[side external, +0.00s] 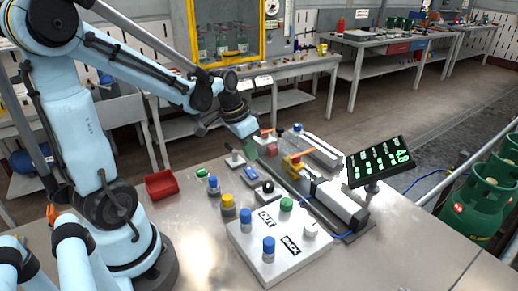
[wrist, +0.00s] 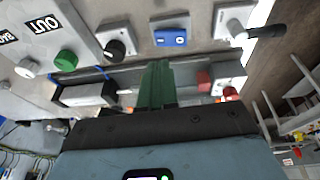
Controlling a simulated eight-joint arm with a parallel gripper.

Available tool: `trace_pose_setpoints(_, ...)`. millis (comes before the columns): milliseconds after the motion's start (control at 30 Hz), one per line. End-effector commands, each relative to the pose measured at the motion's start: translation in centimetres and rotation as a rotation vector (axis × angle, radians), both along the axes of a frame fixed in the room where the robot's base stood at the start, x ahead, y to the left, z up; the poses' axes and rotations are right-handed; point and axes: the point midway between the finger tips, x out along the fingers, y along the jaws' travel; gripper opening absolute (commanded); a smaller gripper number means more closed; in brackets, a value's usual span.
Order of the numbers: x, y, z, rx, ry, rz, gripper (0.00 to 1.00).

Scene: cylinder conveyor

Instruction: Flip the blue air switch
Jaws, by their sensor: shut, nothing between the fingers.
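The blue air switch (wrist: 170,38) is a small blue rocker on a grey plate, near the top middle of the wrist view. It also shows in the side external view (side external: 249,172), small, between a lever switch and a round black knob. My gripper (side external: 250,151) is above the conveyor, behind the row of switches. Its green fingers (wrist: 158,82) are together with nothing between them. In the wrist view their tips point toward the blue switch with a gap between. I cannot tell which way the rocker is set.
A lever switch (wrist: 236,20) and a black knob (wrist: 115,48) flank the blue switch closely. A white button box (side external: 270,238) stands in front. The conveyor holds red blocks (wrist: 203,80) and a white cylinder (side external: 340,203). A green-lit display (side external: 381,163) stands right; a red tray (side external: 162,185) lies left.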

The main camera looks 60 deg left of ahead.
Motion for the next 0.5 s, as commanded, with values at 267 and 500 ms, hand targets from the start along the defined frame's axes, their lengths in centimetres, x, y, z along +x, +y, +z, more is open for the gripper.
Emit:
trace_pose_setpoints(267, -1.2, -0.7, 3.8, 0.000, 0.000, 0.001, 0.00)
trace_pose_setpoints(500, -2.1, -1.3, 6.7, 0.000, 0.000, 0.000, 0.00)
